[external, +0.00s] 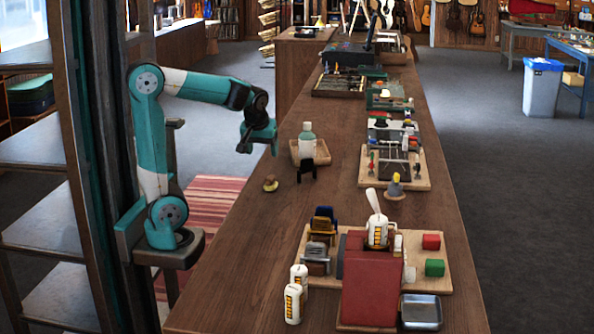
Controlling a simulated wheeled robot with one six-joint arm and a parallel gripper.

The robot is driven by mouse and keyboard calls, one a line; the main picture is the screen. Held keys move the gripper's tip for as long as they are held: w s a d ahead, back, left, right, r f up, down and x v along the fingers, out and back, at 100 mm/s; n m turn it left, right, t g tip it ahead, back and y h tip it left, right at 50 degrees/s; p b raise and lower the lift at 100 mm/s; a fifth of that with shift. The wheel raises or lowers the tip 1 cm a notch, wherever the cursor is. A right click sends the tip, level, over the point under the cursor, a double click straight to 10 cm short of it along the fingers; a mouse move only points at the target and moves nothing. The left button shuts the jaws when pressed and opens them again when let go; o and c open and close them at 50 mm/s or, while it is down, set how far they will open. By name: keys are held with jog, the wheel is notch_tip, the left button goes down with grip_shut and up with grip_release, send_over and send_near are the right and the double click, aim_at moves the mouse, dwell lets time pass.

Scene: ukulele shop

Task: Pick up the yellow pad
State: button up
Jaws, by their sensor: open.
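No thing in the external view is clearly a yellow pad. A small yellowish-brown round thing (270,184) lies alone on the left part of the wooden counter (250,235); it is too small to tell whether it is the pad. A grey cone-like thing with a yellow top (394,186) stands further right. My gripper (259,149) hangs from the teal arm above the counter's left edge, pointing down. It is open and empty, above the yellowish-brown thing and apart from it.
A clear bottle (306,140) stands on a small wooden tray (322,153) to the right of my gripper, with a small black stand (306,170) in front.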

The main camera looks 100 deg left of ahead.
aim_at(270, 177)
jog(key=x, duration=0.6)
jog(key=shift+a+f+b, duration=0.15)
jog(key=shift+f+b, duration=0.2)
jog(key=shift+f, duration=0.05)
jog(key=shift+w+x, duration=0.25)
jog(key=shift+x, duration=1.2)
jog(key=shift+w+x, duration=0.2)
jog(key=shift+x, duration=1.2)
jog(key=shift+a+r, duration=0.15)
jog(key=c, duration=1)
